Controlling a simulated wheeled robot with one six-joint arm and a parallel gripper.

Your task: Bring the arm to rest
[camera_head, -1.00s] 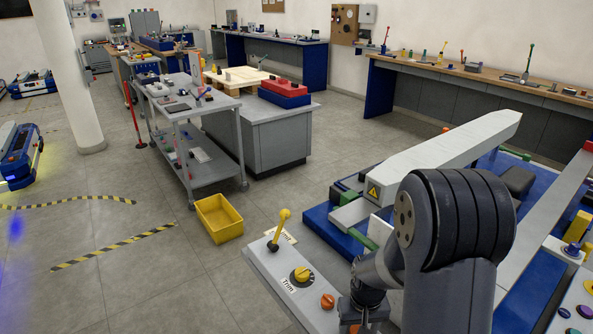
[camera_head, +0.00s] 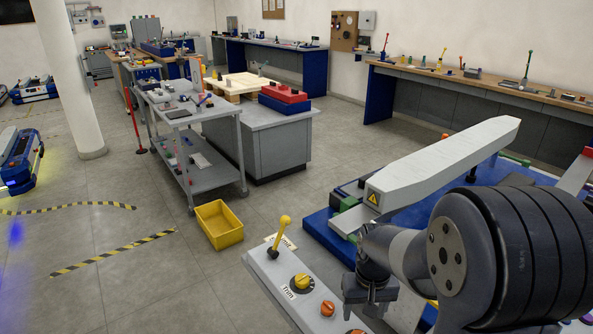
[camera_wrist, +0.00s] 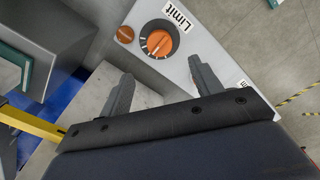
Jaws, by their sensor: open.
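My arm reaches in from the lower right of the head view, its large dark joint (camera_head: 447,256) in front. My gripper (camera_wrist: 163,84) shows in the wrist view with its two grey fingers wide apart and nothing held between them. Beyond the fingers is a pale control panel with an orange knob (camera_wrist: 159,40) labelled "Limit" and a small brown-orange knob (camera_wrist: 124,34). The fingers look apart from both knobs. In the head view the wrist end is over the right side of the panel (camera_head: 262,268); the fingertips cannot be made out there.
The panel carries a yellow lever (camera_head: 283,233), a yellow "Trim" knob (camera_head: 301,281) and an orange knob (camera_head: 327,308). A pale beam with a warning sign (camera_head: 450,165) lies close behind my arm.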

